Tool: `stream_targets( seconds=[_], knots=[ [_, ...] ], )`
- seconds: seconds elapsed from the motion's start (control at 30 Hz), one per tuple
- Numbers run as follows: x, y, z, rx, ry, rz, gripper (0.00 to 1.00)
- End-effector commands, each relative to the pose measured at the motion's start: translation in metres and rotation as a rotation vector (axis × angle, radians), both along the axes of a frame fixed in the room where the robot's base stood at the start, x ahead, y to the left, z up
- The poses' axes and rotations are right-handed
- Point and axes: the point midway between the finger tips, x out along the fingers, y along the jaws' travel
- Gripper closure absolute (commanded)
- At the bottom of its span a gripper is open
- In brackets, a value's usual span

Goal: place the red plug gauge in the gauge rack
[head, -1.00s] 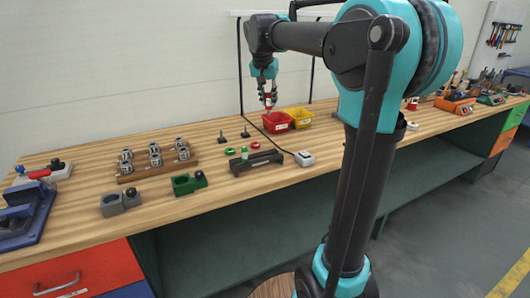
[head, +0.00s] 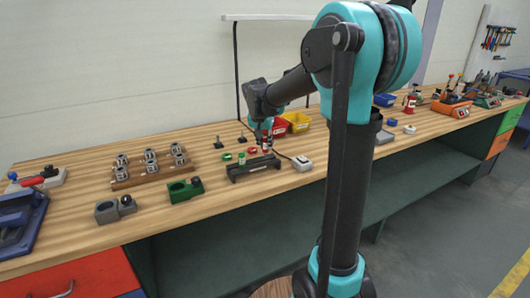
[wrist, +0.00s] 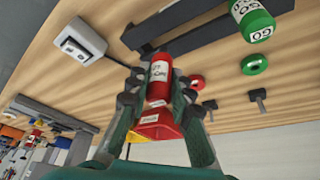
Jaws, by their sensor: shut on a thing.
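The red plug gauge (wrist: 159,82), with a white label, is between the fingers of my gripper (head: 266,142). My gripper is shut on it. In the head view the gauge is small and partly hidden by the fingers. The dark gauge rack (head: 253,168) is a long low block near the front of the bench, just in front of and below my gripper. The rack also shows at the top of the wrist view (wrist: 185,22). The held gauge appears apart from it.
A green plug gauge (wrist: 252,20) is by the rack's left end in the head view. A red ring (wrist: 196,82) and a green ring (wrist: 254,64) lie behind the rack. A white box (head: 302,163) stands to its right. Red (head: 297,121) and yellow bins stand behind my gripper.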

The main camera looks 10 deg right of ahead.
Motion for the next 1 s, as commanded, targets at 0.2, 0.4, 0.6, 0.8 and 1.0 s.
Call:
stream_targets(
  seconds=[0.2,0.4,0.6,0.8,1.0],
  knots=[
    [0.0,0.0,-0.028,0.0,0.0,0.0,1.0],
    [0.0,0.0,-0.038,0.0,0.0,0.0,1.0],
    [0.0,0.0,-0.038,0.0,0.0,0.0,1.0],
    [0.0,0.0,-0.04,0.0,0.0,0.0,0.65],
    [0.0,0.0,-0.04,0.0,0.0,0.0,0.58]
  ],
)
